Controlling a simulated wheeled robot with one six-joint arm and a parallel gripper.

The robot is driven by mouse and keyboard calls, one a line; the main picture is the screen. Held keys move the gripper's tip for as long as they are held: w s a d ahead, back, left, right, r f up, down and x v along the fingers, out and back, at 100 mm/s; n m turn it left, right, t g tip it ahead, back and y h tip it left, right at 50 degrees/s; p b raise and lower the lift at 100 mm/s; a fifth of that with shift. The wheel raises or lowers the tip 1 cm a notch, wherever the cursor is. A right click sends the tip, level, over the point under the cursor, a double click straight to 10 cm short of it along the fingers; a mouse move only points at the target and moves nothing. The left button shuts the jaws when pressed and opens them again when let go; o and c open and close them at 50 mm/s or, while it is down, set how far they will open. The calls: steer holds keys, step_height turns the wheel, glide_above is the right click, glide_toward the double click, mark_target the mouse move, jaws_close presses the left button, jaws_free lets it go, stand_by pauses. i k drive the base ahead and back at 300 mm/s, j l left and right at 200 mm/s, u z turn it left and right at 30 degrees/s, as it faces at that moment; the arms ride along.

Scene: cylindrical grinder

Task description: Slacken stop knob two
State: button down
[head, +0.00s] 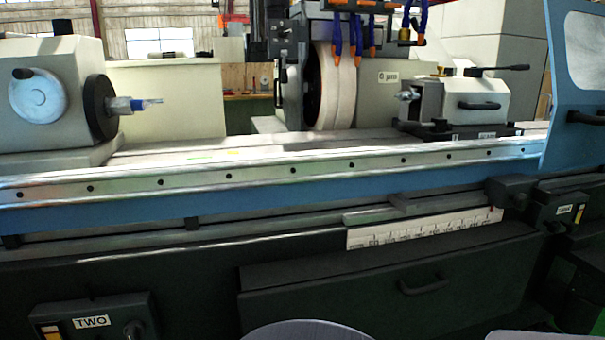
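A dark box with a white label reading TWO (91,322) is at the lower left of the head view, on the front of the machine. A dark rounded knob (134,329) shows at its right side, partly cut off by the bottom edge of the picture. A yellow mark (50,331) is at the box's left. How tight the knob is cannot be told.
A similar dark box with a small label (565,209) sits at the right. A white scale strip (425,229) runs along the front, above a dark panel with a handle (424,285). The grinding wheel (334,88) stands behind the long table (250,172). A blue guard (575,80) is at the right.

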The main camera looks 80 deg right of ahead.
mark_target(521, 202)
steer(key=z, duration=4.1)
